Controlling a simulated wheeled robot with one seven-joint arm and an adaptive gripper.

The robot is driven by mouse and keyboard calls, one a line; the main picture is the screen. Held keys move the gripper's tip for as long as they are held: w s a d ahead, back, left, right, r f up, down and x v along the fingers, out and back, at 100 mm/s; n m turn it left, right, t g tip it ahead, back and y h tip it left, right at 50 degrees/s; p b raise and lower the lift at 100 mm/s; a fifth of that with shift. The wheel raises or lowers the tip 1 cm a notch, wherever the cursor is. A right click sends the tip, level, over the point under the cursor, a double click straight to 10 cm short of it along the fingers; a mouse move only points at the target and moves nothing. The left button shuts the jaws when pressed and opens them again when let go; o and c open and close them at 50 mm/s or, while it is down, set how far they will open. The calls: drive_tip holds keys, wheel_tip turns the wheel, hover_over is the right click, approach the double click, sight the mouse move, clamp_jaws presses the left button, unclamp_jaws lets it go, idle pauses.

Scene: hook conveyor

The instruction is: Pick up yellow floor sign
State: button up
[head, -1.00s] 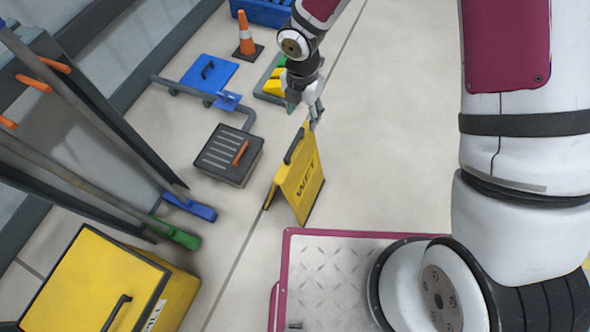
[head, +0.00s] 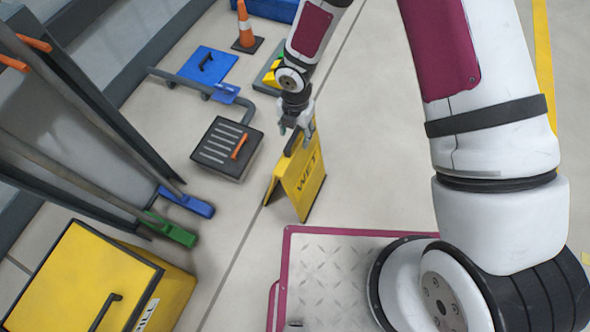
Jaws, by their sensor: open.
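The yellow floor sign (head: 302,186) stands upright on the floor as an A-frame in the middle of the head view. It has black letters that read "WET" and a dark handle at its top. My gripper (head: 293,138) is open at the top of the sign, pointing down. The fingers overlap the handle area in the picture. I cannot tell whether they touch it or how far above it they are. Part of the handle and top edge is hidden behind the gripper.
A dark slotted box (head: 226,147) with an orange handle stands left of the sign. Long-handled brooms (head: 175,230) lean there.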

wheel_tip(320, 180, down, 5)
drive_tip(key=shift+s+r+b, duration=0.1)
drive_tip(key=shift+r+b, duration=0.1)
drive_tip(key=shift+b, duration=0.85)
drive_tip(key=shift+c, duration=0.4)
drive_tip(key=shift+r, duration=0.1)
clamp_jaws()
